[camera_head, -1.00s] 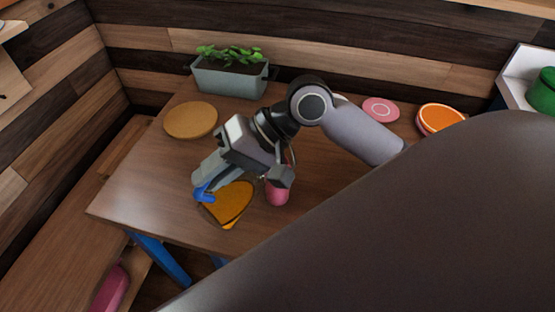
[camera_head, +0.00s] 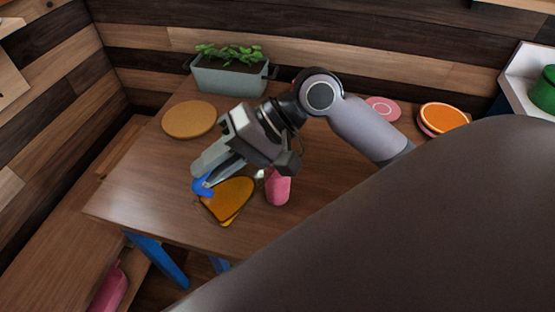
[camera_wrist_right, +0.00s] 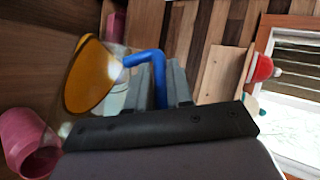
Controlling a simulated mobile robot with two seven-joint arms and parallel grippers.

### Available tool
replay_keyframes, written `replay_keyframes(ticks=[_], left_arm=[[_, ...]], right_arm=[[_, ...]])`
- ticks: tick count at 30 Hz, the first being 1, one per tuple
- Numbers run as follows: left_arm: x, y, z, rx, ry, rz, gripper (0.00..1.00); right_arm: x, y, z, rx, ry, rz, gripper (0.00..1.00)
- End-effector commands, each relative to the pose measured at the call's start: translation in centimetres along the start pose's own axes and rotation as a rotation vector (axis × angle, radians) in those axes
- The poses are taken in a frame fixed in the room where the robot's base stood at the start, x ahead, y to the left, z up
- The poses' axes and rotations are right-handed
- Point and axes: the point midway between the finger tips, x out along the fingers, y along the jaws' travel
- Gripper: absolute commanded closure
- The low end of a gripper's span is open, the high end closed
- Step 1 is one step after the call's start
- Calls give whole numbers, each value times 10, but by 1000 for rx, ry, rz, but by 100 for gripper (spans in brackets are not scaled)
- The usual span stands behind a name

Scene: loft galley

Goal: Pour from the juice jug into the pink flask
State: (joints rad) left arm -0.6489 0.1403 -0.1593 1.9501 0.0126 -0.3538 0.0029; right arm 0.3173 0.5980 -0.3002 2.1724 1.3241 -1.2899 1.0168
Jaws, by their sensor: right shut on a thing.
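The juice jug (camera_head: 229,199) is clear-walled with orange juice inside and a blue handle (camera_head: 202,187). My right gripper (camera_head: 207,177) is shut on the blue handle. The jug is tilted; in the right wrist view the juice (camera_wrist_right: 90,77) shows as a slanted orange oval. The pink flask (camera_head: 278,188) stands on the table just right of the jug, its top partly hidden by my wrist. The flask also shows in the right wrist view (camera_wrist_right: 30,143), near the jug's lower end. I see no clear stream of juice. My left gripper is out of view.
A wooden table (camera_head: 140,190) carries a round tan mat (camera_head: 189,119), a planter (camera_head: 229,77) at the back, a pink disc (camera_head: 383,108) and an orange-topped round thing (camera_head: 443,118). The table's left part is clear. A pink object (camera_head: 110,289) lies low at left.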

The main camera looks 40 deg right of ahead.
Motion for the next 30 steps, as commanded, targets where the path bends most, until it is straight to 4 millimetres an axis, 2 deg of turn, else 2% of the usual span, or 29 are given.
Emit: replay_keyframes(ticks=[30], left_arm=[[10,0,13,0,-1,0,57]], right_arm=[[-10,-5,-4,28,-11,-73,100]])
